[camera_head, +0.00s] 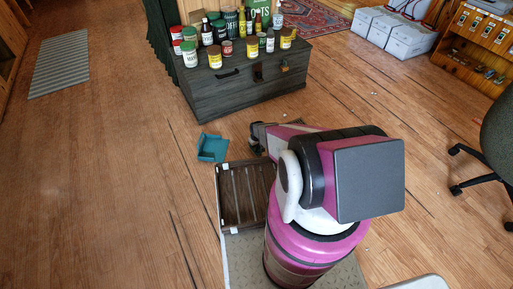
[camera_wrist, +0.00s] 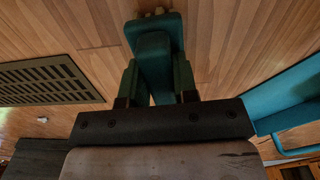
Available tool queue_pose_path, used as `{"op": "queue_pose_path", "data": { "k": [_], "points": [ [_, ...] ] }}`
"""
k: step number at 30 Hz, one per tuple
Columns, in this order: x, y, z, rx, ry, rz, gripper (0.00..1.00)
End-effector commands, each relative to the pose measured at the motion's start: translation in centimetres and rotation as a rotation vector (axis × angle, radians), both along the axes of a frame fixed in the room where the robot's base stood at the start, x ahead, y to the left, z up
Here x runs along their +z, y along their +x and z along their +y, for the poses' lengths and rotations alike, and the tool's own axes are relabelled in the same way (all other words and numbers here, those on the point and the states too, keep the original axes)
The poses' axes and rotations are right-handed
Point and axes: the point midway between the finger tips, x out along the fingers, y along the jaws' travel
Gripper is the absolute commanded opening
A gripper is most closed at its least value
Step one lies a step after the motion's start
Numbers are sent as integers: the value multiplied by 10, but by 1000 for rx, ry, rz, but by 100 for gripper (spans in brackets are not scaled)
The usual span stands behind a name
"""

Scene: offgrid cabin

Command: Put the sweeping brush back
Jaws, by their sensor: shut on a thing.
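The sweeping brush (camera_wrist: 153,48) shows in the wrist view as a teal handle-like piece between the two fingers of my gripper (camera_wrist: 156,84). My gripper is shut on it, with wood floor behind. In the head view my gripper (camera_head: 257,137) is low in front of the dark chest, partly hidden by my arm, and I cannot make out the brush there. A teal dustpan (camera_head: 211,148) lies on the floor just left of my gripper. A teal piece, likely the dustpan, also shows at the right of the wrist view (camera_wrist: 285,98).
A dark chest (camera_head: 240,96) with several jars and bottles on top stands behind. A slatted dark frame (camera_head: 221,196) and a grey mat (camera_head: 238,262) lie near my base. An office chair (camera_head: 497,130) and white boxes (camera_head: 392,36) are at right.

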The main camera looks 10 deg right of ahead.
Motion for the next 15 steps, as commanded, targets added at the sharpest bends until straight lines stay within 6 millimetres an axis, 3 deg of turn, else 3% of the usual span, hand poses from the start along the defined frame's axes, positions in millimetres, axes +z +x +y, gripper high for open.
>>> {"op": "queue_pose_path", "data": {
  "k": [15],
  "points": [
    [-3, 0, 0, 0, 0, 0, 0]
  ]
}}
